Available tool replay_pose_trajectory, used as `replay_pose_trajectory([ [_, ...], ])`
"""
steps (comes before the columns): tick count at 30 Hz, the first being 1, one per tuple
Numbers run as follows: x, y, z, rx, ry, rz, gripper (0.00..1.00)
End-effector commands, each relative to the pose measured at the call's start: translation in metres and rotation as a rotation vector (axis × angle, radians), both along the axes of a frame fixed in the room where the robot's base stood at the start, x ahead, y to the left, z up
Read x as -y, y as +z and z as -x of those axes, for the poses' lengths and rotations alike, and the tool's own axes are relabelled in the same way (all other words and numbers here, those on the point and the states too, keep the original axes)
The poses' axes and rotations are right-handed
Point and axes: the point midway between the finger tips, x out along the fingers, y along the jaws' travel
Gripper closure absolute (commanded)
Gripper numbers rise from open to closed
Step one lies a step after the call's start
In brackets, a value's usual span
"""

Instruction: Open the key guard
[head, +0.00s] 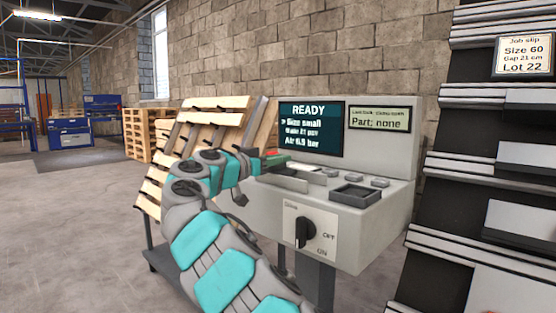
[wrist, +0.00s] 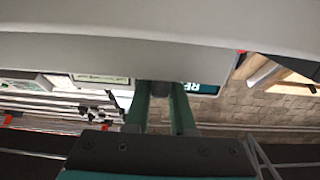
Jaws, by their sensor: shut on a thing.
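The grey control console (head: 375,215) stands in front of the brick wall, with buttons and a dark recessed tray on its sloped top. A flat grey flap (head: 284,182), which looks like the key guard, lies at the left of the console top. My gripper (head: 272,158) is over that left part, seen small and partly covered by my arm. In the wrist view my gripper (wrist: 160,105) has its two green fingers shut on a small dark knob (wrist: 160,88) at the edge of a broad light-grey surface (wrist: 150,55). Any keys beneath the flap are hidden.
The console screen (head: 311,127) reads READY, and a small display (head: 380,118) reads "Part: none". A rotary switch (head: 304,231) is on the front. Wooden pallets (head: 205,125) lean behind at left. A dark striped rack (head: 470,180) stands close at right. The floor at left is clear.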

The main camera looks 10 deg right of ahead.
Motion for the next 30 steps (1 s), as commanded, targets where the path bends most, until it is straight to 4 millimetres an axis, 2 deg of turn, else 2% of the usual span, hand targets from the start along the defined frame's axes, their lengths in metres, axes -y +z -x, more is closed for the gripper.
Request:
replay_pose_trajectory([
  [14,0.002,-0.002,0.002,0.0,-0.001,0.001,1.0],
  [30,0.039,-0.004,0.054,0.003,-0.003,0.001,1.0],
])
